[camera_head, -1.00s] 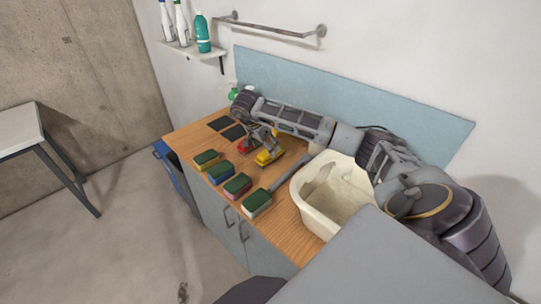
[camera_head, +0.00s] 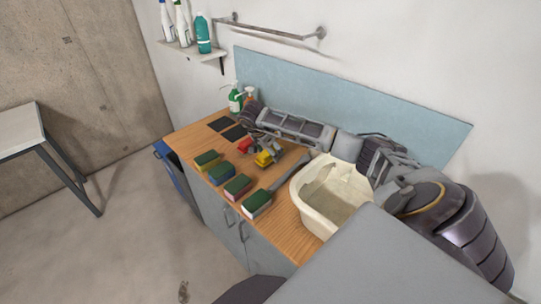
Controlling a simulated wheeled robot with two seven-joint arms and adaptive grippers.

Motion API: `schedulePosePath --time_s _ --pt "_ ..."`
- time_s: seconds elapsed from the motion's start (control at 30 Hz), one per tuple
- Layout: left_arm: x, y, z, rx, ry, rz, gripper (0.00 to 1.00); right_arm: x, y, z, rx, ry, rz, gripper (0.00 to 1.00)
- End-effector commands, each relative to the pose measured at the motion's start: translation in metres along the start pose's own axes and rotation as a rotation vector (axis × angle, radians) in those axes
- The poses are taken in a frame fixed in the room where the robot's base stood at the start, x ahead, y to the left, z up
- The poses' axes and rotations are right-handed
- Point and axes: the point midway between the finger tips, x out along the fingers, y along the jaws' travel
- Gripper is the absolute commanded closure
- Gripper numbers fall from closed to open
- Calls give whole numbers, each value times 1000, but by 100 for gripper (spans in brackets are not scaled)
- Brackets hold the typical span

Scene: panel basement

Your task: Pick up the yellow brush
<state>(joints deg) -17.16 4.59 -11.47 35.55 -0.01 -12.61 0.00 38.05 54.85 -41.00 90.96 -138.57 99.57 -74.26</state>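The yellow brush (camera_head: 263,159) is on the wooden counter (camera_head: 292,222), near its middle, beside a red brush (camera_head: 244,146). My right arm reaches in from the right along the back of the counter. My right gripper (camera_head: 266,146) is right at the yellow brush and covers part of it. The fingers are too small and overlapped to tell whether they are open or closed on it. My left gripper is out of view.
Several sponges, such as a green-topped one (camera_head: 256,203), line the counter's front. A cream basin (camera_head: 312,214) stands on the right. Two dark pads (camera_head: 221,124) lie at the far left. A green bottle (camera_head: 235,101) and an orange-topped bottle (camera_head: 250,96) stand at the back.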

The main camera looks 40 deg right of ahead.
Motion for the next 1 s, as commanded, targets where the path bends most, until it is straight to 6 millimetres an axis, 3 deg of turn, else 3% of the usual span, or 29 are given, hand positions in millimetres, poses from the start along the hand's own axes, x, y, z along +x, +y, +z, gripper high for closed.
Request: schedulePosePath --time_s 0.2,0.67,1.0 --pt "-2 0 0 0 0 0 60 12 0 0 0 0 0 29" --pt "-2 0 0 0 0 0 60 12 0 0 1 0 -1 30" --pt "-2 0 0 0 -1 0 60 12 0 0 1 0 -1 74"
